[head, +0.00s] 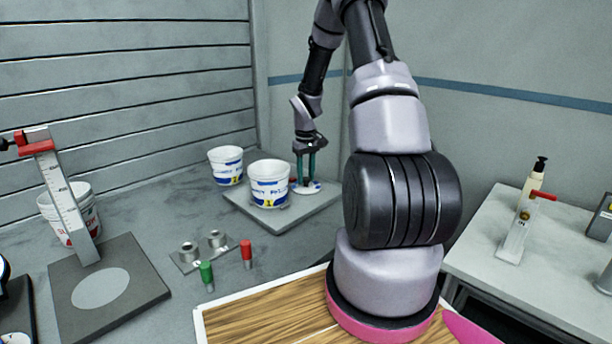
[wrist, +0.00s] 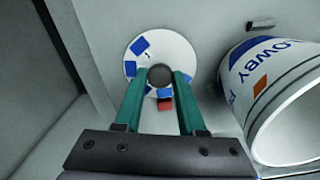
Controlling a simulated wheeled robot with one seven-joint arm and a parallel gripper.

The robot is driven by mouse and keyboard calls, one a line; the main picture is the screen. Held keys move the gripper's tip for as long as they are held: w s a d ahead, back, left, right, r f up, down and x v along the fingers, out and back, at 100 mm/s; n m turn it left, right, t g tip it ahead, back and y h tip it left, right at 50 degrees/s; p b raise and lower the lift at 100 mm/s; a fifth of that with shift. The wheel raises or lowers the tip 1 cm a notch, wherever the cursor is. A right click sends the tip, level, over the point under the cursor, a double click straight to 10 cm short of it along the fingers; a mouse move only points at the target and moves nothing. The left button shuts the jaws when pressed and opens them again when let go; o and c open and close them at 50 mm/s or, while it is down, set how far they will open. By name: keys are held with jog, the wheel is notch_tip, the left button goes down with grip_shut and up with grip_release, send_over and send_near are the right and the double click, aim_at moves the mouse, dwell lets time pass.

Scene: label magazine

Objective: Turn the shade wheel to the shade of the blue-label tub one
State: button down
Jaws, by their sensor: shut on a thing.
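The shade wheel (head: 313,187) is a white disc with blue patches at the right end of a grey plate. In the wrist view the wheel (wrist: 180,50) has a dark central knob (wrist: 160,75), a "1" at upper left, and a blue patch beside a red mark (wrist: 165,106) at the bottom. My gripper (head: 306,180) points down over the wheel; in the wrist view its teal fingers (wrist: 163,76) are shut on the knob. A blue-label tub (head: 269,184) with a yellow "1" stands on the plate, left of my gripper. Another blue-label tub (head: 226,166) stands behind it.
A red-label tub (head: 83,216) stands at left behind a scale post (head: 66,205) with a red clamp. Green (head: 206,273) and red (head: 246,253) pegs stand near a small metal plate (head: 186,263). A side table (head: 480,245) at right holds a pump bottle (head: 534,180).

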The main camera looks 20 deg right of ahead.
aim_at(306, 178)
dwell(0.3)
jog(key=c, duration=0.5)
grip_release()
jog(key=shift+r, duration=0.1)
notch_tip(306, 178, up, 11)
dwell(0.5)
